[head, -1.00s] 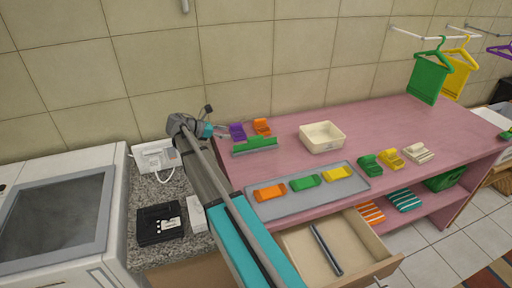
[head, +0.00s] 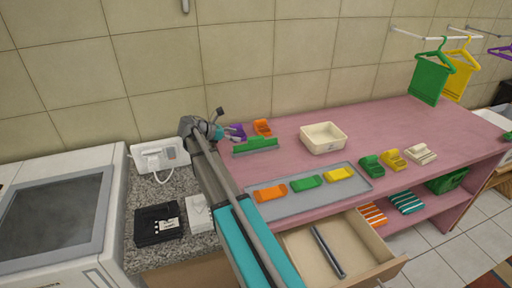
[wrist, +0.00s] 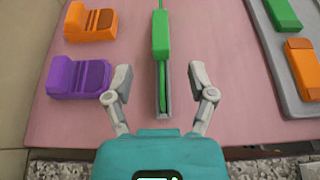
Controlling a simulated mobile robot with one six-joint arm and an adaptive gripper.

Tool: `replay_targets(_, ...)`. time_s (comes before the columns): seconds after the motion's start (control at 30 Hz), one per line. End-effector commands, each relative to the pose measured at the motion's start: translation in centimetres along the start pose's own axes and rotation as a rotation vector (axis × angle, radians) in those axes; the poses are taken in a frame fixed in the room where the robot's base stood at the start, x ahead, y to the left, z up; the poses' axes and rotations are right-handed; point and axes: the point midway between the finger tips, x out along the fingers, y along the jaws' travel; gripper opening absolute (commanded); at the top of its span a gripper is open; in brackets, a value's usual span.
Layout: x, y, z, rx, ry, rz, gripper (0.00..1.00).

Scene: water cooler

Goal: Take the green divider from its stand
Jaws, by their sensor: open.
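The green divider (head: 262,142) is a long, thin upright piece in a grey stand at the left end of the pink table (head: 290,148). In the wrist view the divider (wrist: 160,38) points away from me, with its near part low in the grey slotted stand (wrist: 163,112). My gripper (wrist: 160,84) is open, with one finger on each side of the near end of the stand and a gap on both sides. In the head view my gripper (head: 232,134) is at the divider's left end, partly over the purple holder.
A purple holder (wrist: 78,77) and an orange holder (wrist: 90,22) stand left of the divider in the wrist view. A grey tray (head: 320,199) with orange, green and yellow pieces lies to the right. A cream bin (head: 323,138) stands behind. An open drawer (head: 318,240) is below.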

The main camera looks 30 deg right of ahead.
Motion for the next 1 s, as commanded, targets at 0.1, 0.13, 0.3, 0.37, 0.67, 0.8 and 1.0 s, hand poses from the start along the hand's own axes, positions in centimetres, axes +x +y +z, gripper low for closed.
replay_targets(0.1,2.0,-0.1,-0.3,0.001,0.000,-0.003,0.71)
replay_targets(0.13,2.4,-0.1,-0.2,0.001,0.000,-0.002,0.71)
replay_targets(0.3,4.0,-0.1,-0.1,0.001,0.000,-0.002,0.71)
replay_targets(0.37,4.3,-0.1,-0.1,0.000,0.000,-0.002,0.71)
replay_targets(0.67,4.4,0.0,0.1,0.001,0.000,-0.002,0.71)
replay_targets(0.8,4.7,0.0,0.0,0.001,0.000,-0.002,0.71)
replay_targets(1.0,6.3,-0.1,-0.1,0.002,0.000,-0.003,0.71)
